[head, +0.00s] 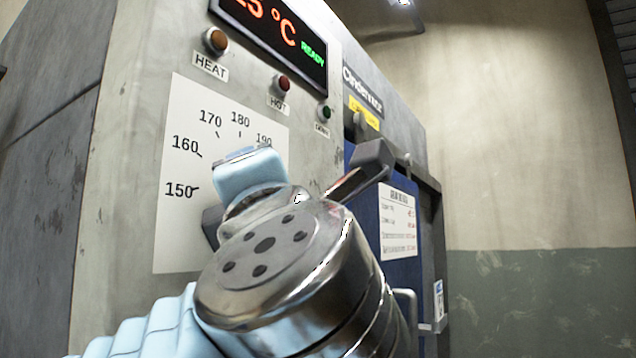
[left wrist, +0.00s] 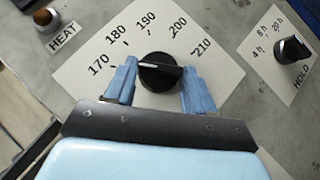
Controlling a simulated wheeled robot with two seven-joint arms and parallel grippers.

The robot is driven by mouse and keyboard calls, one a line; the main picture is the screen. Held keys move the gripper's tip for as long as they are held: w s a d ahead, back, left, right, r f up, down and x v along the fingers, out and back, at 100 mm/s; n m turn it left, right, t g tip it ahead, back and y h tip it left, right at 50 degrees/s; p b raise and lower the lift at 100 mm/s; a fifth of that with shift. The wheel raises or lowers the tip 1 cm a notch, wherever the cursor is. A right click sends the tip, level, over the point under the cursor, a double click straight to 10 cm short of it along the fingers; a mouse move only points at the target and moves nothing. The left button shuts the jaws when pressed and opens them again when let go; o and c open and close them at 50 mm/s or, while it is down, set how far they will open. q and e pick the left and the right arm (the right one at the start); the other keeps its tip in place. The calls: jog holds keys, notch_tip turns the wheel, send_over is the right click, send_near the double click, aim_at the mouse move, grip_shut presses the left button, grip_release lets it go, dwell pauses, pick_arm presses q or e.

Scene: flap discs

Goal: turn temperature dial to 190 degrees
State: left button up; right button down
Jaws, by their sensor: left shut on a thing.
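The black temperature dial (left wrist: 160,72) sits on a white scale plate marked 170 to 210 in the left wrist view. My left gripper (left wrist: 159,84) has one blue finger on each side of the dial and is shut on it. In the head view the scale plate (head: 180,230) shows 150 to 190, while my left wrist and gripper (head: 250,175) hide the dial. My right gripper is not in view.
A HOLD knob (left wrist: 292,48) stands to the right of the dial. The HEAT lamp (head: 215,40), HOT lamp (head: 282,83) and a green lamp (head: 325,113) sit above the scale. The display (head: 275,32) shows READY. A blue door (head: 362,205) is at the right.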

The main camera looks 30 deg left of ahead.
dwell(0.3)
pick_arm(q)
jog(key=o, duration=1)
jog(key=shift+o, duration=0.2)
